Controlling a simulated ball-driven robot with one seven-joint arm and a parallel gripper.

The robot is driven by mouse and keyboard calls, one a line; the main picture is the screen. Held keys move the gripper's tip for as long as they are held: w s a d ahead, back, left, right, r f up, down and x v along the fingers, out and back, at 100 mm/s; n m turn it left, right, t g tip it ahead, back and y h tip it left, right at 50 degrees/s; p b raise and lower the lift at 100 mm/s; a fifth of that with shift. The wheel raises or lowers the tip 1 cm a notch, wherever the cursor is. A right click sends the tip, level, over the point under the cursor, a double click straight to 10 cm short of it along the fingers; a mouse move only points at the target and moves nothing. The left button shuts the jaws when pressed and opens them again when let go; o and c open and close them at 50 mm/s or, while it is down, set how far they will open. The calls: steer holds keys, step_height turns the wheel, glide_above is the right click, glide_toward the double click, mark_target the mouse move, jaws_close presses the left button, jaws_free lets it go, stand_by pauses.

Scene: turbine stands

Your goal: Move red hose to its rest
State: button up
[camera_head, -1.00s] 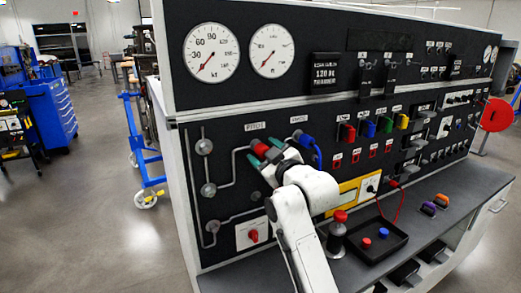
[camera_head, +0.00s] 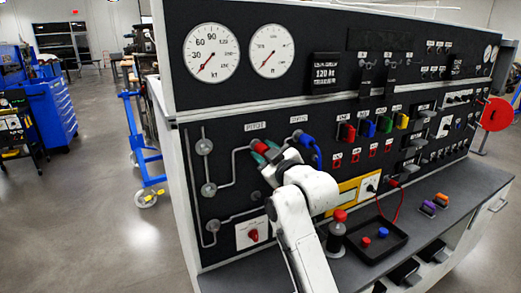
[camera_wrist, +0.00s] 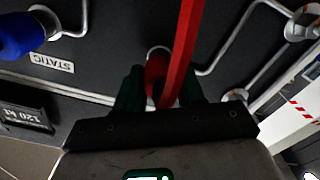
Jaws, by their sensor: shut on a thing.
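My gripper (camera_head: 266,153), with green fingertips, is shut on the red hose end (camera_head: 262,149) at the panel, below the PITOT label. In the wrist view the fingers (camera_wrist: 157,92) stand on both sides of the red hose end, and the red hose (camera_wrist: 183,48) runs up out of the picture. A pale metal port (camera_wrist: 156,52) shows right behind the red end; I cannot tell whether they are still joined. Most of the hose is hidden in the head view. I cannot make out which fitting is its rest.
The blue hose end (camera_head: 304,138) sits at the STATIC port, right of my gripper. Below are a yellow meter (camera_head: 352,192), a red-topped post (camera_head: 338,232) and a black tray (camera_head: 394,243) with red and blue caps. The floor at left is open.

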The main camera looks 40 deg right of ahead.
jaws_close()
steer(key=shift+s+a, duration=0.2)
steer(key=shift+s, duration=0.5)
stand_by(0.4)
steer(key=shift+p+v, duration=0.6)
steer(key=shift+v, duration=0.8)
step_height(320, 180, down, 17)
steer(key=s, duration=0.3)
steer(key=shift+a+f+x, duration=0.1)
steer(key=shift+a+x, duration=0.05)
steer(key=shift+x, duration=0.65)
steer(key=shift+a+f+x, duration=0.1)
steer(key=shift+a+x, duration=0.05)
steer(key=shift+x, duration=0.65)
steer(key=shift+a+f+x, duration=0.1)
steer(key=shift+x, duration=0.65)
